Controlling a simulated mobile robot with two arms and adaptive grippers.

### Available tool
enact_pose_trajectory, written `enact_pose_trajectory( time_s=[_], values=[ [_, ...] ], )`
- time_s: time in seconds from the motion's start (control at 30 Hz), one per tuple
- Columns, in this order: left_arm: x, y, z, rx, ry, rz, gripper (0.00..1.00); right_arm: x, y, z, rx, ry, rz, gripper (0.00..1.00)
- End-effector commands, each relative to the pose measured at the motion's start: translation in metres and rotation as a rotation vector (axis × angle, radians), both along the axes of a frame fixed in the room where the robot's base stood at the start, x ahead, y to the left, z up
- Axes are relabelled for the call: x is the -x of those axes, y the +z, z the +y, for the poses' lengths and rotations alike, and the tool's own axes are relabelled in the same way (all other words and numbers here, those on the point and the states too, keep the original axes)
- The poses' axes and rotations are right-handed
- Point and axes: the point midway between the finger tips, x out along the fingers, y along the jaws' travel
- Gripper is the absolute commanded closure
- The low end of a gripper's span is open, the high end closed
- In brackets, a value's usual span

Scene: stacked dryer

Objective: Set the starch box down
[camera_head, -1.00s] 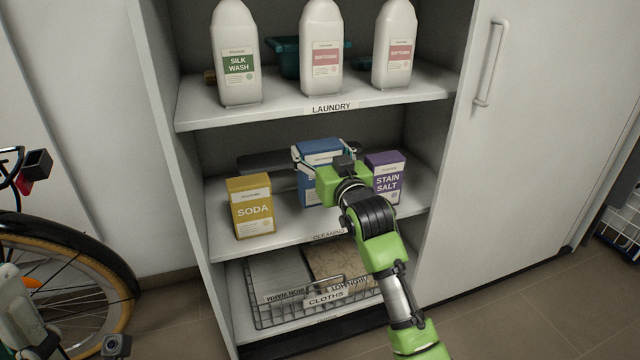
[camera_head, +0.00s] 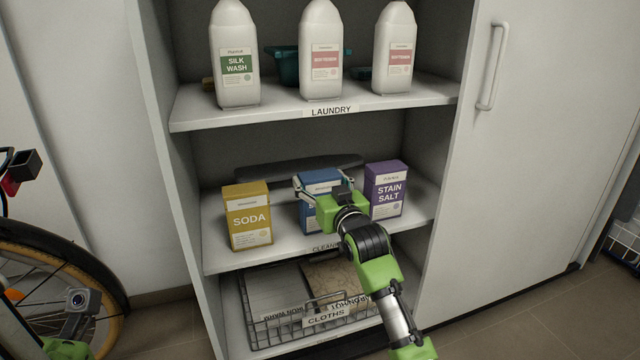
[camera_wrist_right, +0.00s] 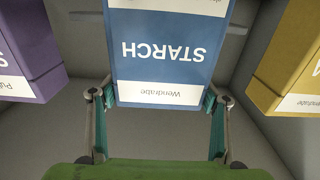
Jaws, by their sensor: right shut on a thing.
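The blue starch box (camera_head: 311,219) is on the middle shelf between the yellow soda box (camera_head: 247,215) and the purple stain salt box (camera_head: 386,189). My right gripper (camera_head: 322,186) is shut on its upper part and hides much of its front. In the right wrist view the starch box (camera_wrist_right: 165,55) appears upside down, with a finger on each side of it. Its base looks at or very near the shelf; contact cannot be told. My left gripper (camera_head: 76,318) shows only in part at the lower left, with its fingers not clear.
The middle shelf (camera_head: 225,262) has gaps on both sides of the starch box. The laundry shelf (camera_head: 280,113) above carries white bottles. A wire basket (camera_head: 290,335) sits below. A closed door (camera_head: 540,150) is at right, a bicycle wheel (camera_head: 50,260) at left.

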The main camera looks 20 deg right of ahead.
Motion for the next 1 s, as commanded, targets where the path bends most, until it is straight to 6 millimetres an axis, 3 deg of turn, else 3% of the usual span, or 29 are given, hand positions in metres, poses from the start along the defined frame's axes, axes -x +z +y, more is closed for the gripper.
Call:
enact_pose_trajectory(
  time_s=[0.1,0.13,0.17,0.63,1.0],
  values=[
    [0.0,0.0,0.0,0.0,0.0,0.002,0.86,0.0,-0.001,0.0,0.0,0.0,-0.002,0.78],
    [0.0,0.0,0.0,0.0,0.0,0.003,0.86,0.0,-0.003,0.0,0.0,0.0,0.001,0.23],
    [0.0,0.0,0.0,0.0,0.0,0.003,0.86,0.0,-0.003,0.0,0.0,0.0,0.001,0.16],
    [0.0,0.004,0.0,0.001,-0.001,-0.002,0.86,0.006,0.0,0.0,0.0,0.0,0.002,0.14],
    [-0.006,-0.012,0.003,0.008,-0.006,0.107,0.86,0.076,0.002,-0.003,0.0,0.0,0.004,0.14]
  ],
)
